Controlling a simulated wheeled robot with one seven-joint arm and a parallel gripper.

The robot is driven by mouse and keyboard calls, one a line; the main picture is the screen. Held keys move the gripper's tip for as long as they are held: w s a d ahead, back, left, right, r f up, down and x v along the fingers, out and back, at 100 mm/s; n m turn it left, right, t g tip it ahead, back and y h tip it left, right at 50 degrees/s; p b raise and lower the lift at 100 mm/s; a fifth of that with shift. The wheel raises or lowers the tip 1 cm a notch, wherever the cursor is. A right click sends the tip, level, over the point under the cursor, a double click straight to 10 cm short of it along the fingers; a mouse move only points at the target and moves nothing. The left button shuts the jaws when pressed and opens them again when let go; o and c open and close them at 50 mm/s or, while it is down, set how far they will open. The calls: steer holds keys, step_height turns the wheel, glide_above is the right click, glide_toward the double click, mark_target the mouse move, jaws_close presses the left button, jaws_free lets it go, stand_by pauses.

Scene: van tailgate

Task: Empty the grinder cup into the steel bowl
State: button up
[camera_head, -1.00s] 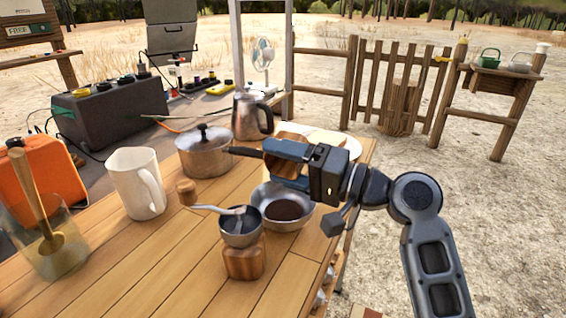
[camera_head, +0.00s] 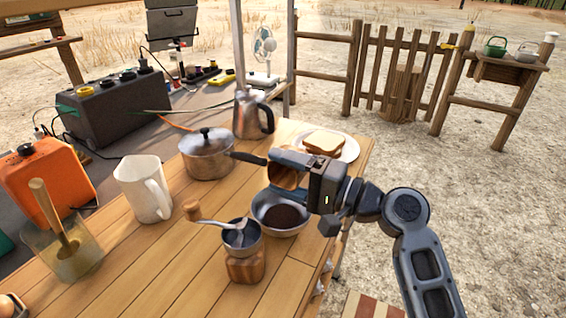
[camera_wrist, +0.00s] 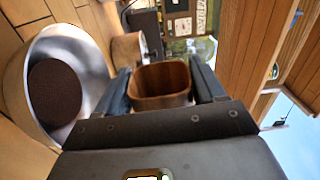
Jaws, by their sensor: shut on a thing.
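My gripper (camera_head: 278,176) is shut on a wooden cup (camera_head: 284,180), held just above the far side of the steel bowl (camera_head: 262,208). In the wrist view the cup (camera_wrist: 160,85) sits between both fingers, its squarish mouth showing bare brown wood and no visible grounds. The bowl (camera_wrist: 88,68) lies to its left there, with a round patch of dark brown grounds (camera_wrist: 54,88) inside. The cup appears tilted and apart from the bowl. The hand grinder (camera_head: 243,262), with a steel top, crank and wooden base, stands upright in front of the bowl.
A lidded pot (camera_head: 208,160), kettle (camera_head: 250,115) and white mug (camera_head: 143,188) stand to the left and behind. A plate with a sandwich (camera_head: 325,143) is behind my gripper.

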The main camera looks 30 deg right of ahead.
steer(key=m+p, duration=0.1)
steer(key=p, duration=0.1)
steer(key=m+p, duration=0.2)
steer(key=r+m+p, duration=0.1)
steer(key=p, duration=0.1)
steer(key=shift+w+d+r+m, duration=0.1)
steer(key=shift+w+d+m, duration=0.15)
steer(key=shift+d+m, duration=0.15)
steer(key=m+p, duration=0.2)
steer(key=p, duration=0.1)
steer(key=r+m+p, duration=0.1)
steer(key=m+p, duration=0.1)
steer(key=p, duration=0.1)
steer(key=shift+w+d, duration=0.2)
steer(key=m+p, duration=0.1)
steer(key=p, duration=0.1)
steer(key=m+p, duration=0.2)
steer(key=shift+d+r+h, duration=0.1)
steer(key=shift+r+h, duration=0.2)
steer(key=shift+r, duration=0.1)
steer(key=shift+r+m+p, duration=0.2)
steer(key=shift+m+p, duration=0.4)
steer(key=shift+m, duration=0.6)
steer(key=shift+w+r+m, duration=0.1)
steer(key=shift+r+m, duration=0.25)
steer(key=shift+m, duration=0.8)
steer(key=shift+r+m, duration=0.35)
steer(key=shift+m, duration=0.8)
